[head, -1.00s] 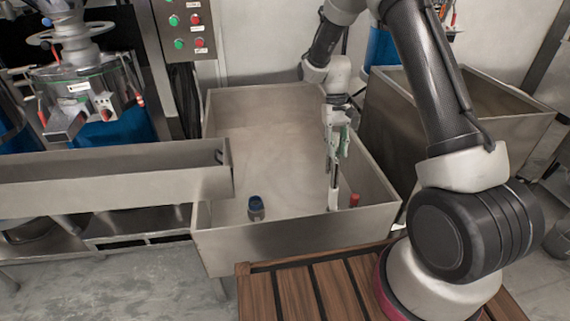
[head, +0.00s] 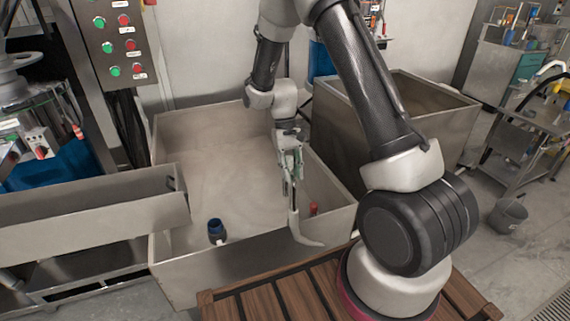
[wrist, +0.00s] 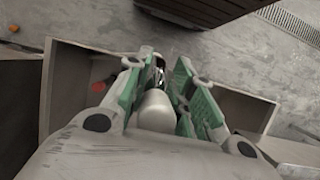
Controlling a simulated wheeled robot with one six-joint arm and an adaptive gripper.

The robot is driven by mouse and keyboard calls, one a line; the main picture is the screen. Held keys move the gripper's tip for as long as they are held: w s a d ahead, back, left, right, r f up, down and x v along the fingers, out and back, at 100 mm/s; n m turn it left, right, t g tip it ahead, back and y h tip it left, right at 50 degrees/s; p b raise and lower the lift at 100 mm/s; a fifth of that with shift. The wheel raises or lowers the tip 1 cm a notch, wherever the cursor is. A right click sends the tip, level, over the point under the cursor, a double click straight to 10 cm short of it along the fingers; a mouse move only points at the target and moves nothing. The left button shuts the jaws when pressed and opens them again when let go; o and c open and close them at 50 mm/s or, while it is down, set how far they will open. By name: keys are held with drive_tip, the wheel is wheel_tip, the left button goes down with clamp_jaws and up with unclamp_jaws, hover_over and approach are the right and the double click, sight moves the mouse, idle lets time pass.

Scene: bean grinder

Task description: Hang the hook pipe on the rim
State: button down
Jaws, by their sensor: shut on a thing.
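My gripper (head: 291,172) is shut on the pale grey hook pipe (head: 294,222), which hangs down from it above the near right part of the large steel bin. The pipe's curved lower end bends to the right in the head view and crosses in front of the bin's near rim (head: 250,239). I cannot tell whether the pipe touches the rim. In the wrist view the green-padded fingers (wrist: 160,85) stand on both sides of the pale pipe (wrist: 156,110); its far end is hidden there.
A blue-topped container (head: 216,230) stands inside the bin at the near left. A red object (head: 313,208) is by the bin's right wall. A wooden slatted platform (head: 270,297) lies in front. A second steel bin (head: 440,125) stands to the right.

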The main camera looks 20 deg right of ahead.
drive_tip(key=s+d+f, duration=0.1)
drive_tip(key=s+f, duration=0.3)
drive_tip(key=s, duration=0.6)
drive_tip(key=s+d+f, duration=0.1)
drive_tip(key=s+f, duration=0.2)
drive_tip(key=s, duration=0.7)
drive_tip(key=shift+w, duration=8.55)
drive_tip(key=shift+t, duration=0.4)
drive_tip(key=shift+a+f, duration=0.15)
drive_tip(key=shift+f, duration=5.75)
drive_tip(key=shift+w, duration=0.1)
drive_tip(key=c, duration=1.1)
unclamp_jaws()
drive_tip(key=shift+c, duration=0.2)
